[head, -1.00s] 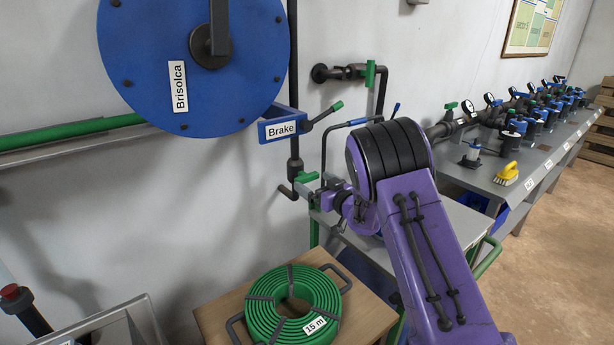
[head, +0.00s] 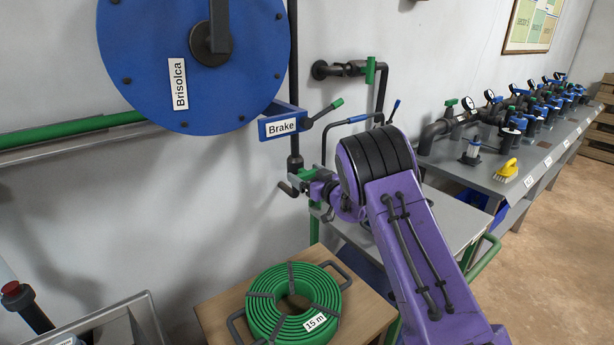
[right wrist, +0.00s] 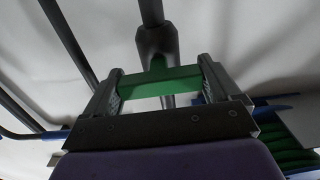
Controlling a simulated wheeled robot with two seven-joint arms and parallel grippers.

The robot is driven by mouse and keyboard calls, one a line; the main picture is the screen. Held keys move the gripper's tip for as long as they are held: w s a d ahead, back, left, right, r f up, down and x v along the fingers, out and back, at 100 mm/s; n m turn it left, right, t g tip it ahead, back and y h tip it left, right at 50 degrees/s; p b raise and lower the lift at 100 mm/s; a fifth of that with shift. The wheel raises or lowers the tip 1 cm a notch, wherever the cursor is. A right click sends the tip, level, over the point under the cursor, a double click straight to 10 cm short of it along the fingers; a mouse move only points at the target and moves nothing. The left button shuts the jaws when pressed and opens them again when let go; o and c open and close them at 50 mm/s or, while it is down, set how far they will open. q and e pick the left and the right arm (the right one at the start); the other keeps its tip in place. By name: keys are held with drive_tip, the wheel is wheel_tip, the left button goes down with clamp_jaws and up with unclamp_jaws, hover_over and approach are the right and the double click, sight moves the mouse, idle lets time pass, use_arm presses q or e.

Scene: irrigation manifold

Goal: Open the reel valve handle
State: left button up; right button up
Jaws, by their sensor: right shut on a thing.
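The reel valve's green handle (head: 301,174) sits on the dark pipe (head: 294,150) below the blue hose reel (head: 190,60). My right gripper (head: 303,184) is at this handle, its purple arm reaching in from the lower right and covering part of the area. In the right wrist view the green handle (right wrist: 160,84) lies as a crossbar between the two grey fingers (right wrist: 160,90), which are shut on it. The dark valve body (right wrist: 157,45) is just beyond. The head view does not clearly show the handle's angle to the pipe. My left gripper is not in view.
A lever labelled Brake (head: 322,112) sticks out above the valve. A second green-handled valve (head: 370,70) is on the wall. A grey cart (head: 450,215) stands beside my arm. A green hose coil (head: 270,310) lies on a wooden table (head: 365,318) below.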

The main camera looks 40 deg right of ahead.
drive_tip(key=shift+f, duration=0.1)
drive_tip(key=n+b, duration=0.3)
drive_tip(key=n, duration=0.2)
drive_tip(key=shift+f, duration=0.15)
drive_tip(key=n+b, duration=0.3)
drive_tip(key=n, duration=0.1)
drive_tip(key=shift+a+f+n, duration=0.1)
drive_tip(key=shift+n, duration=0.2)
drive_tip(key=n+b, duration=0.5)
drive_tip(key=n, duration=0.1)
drive_tip(key=shift+f, duration=0.1)
drive_tip(key=shift+n+b, duration=0.9)
drive_tip(key=shift+n, duration=0.2)
drive_tip(key=shift+r+n, duration=0.2)
drive_tip(key=shift+n, duration=0.2)
drive_tip(key=o, duration=0.8)
